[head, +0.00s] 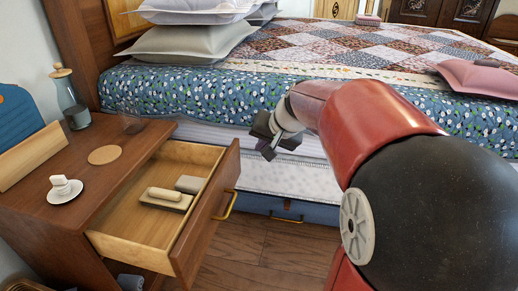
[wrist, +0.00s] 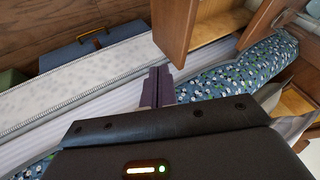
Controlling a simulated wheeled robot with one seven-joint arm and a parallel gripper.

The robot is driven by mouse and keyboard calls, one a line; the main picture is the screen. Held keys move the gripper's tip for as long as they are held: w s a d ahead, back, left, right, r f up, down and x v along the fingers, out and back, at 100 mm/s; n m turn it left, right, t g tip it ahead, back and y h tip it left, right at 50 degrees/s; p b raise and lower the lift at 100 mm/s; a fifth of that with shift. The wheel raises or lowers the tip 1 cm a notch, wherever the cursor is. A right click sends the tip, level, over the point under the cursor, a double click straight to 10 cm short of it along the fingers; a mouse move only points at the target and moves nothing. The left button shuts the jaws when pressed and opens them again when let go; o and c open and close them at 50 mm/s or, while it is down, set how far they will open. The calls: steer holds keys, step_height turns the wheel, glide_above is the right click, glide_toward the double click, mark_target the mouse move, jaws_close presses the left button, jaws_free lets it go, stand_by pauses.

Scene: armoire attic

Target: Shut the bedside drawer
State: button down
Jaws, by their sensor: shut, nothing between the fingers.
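The bedside drawer (head: 140,220) is pulled well out of the wooden nightstand (head: 50,225), in the left half of the head view. Its front panel (head: 208,213) carries a brass handle (head: 228,206). Inside lie a beige block-like object (head: 165,195) and a grey one (head: 190,184). My gripper (head: 267,151) is to the right of the drawer front, by the side of the bed, apart from the drawer. Its fingers (wrist: 158,87) are together and empty. In the wrist view the drawer (wrist: 200,28) shows at the top, beyond the fingertips.
The bed (head: 300,75) with a quilt and pillows fills the back. A blue storage box (head: 275,207) with a handle sits under it. A cup on a saucer (head: 65,191), a bottle (head: 70,98) and a round coaster (head: 105,154) stand on the nightstand. Wooden floor (head: 265,250) is clear before the drawer.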

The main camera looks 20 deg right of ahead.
mark_target(231, 161)
steer(key=shift+w+a+f+b, duration=0.1)
steer(key=shift+w+a+f, duration=0.7)
steer(key=shift+w+f, duration=0.35)
steer(key=shift+w+a+f+b, duration=0.15)
steer(key=shift+w+a+f, duration=0.6)
steer(key=shift+w+f, duration=0.45)
steer(key=shift+w+a+f+b, duration=0.1)
steer(key=shift+w+a+f, duration=0.8)
steer(key=shift+w, duration=0.35)
steer(key=shift+f, duration=0.1)
steer(key=w+a+p, duration=1)
steer(key=w+a, duration=0.1)
steer(key=a, duration=0.4)
steer(key=shift+w+a, duration=0.2)
steer(key=shift+a, duration=0.1)
